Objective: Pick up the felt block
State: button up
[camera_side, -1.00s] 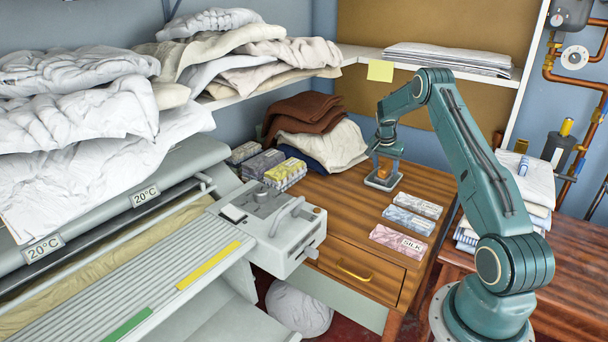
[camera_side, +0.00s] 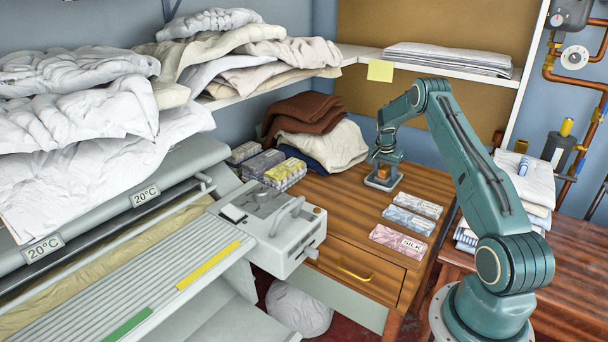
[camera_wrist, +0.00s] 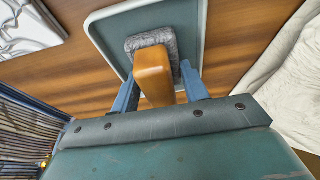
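The felt block (camera_wrist: 152,44) has a grey felt pad and an orange-tan wooden handle. It sits in a shallow grey-green tray (camera_wrist: 102,27) on the wooden desk. In the wrist view my gripper (camera_wrist: 158,70) has one blue finger on each side of the handle, with a visible gap on both sides. It is open around the handle, not closed on it. In the side view my gripper (camera_side: 386,160) is low over the tray (camera_side: 382,186), and it mostly hides the block.
Small labelled packets, one reading SILK (camera_side: 398,242), lie on the desk in front of the tray. Folded brown and cream cloths (camera_side: 325,145) are left of it. The ironer (camera_side: 275,220) stands further left. A shelf with folded linen (camera_side: 447,58) is behind.

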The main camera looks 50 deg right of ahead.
aim_at(386, 166)
jog(key=shift+r, duration=0.15)
jog(key=shift+c, duration=0.4)
notch_tip(386, 166, up, 20)
dwell(0.5)
dwell(0.3)
jog(key=o, duration=0.3)
jog(key=shift+c, duration=0.9)
jog(key=s+a+f+m+g, duration=0.1)
jog(key=s+a+f+m, duration=0.3)
jog(key=s+f, duration=0.2)
jog(key=s+a+f+m+g+y, duration=0.1)
jog(key=s+a+f+m, duration=0.3)
jog(key=s, duration=0.6)
jog(key=shift+a+f+m, duration=0.25)
jog(key=shift+f+m, duration=0.25)
jog(key=shift+f, duration=0.65)
jog(key=shift+w+f, duration=0.1)
jog(key=shift+f, duration=0.1)
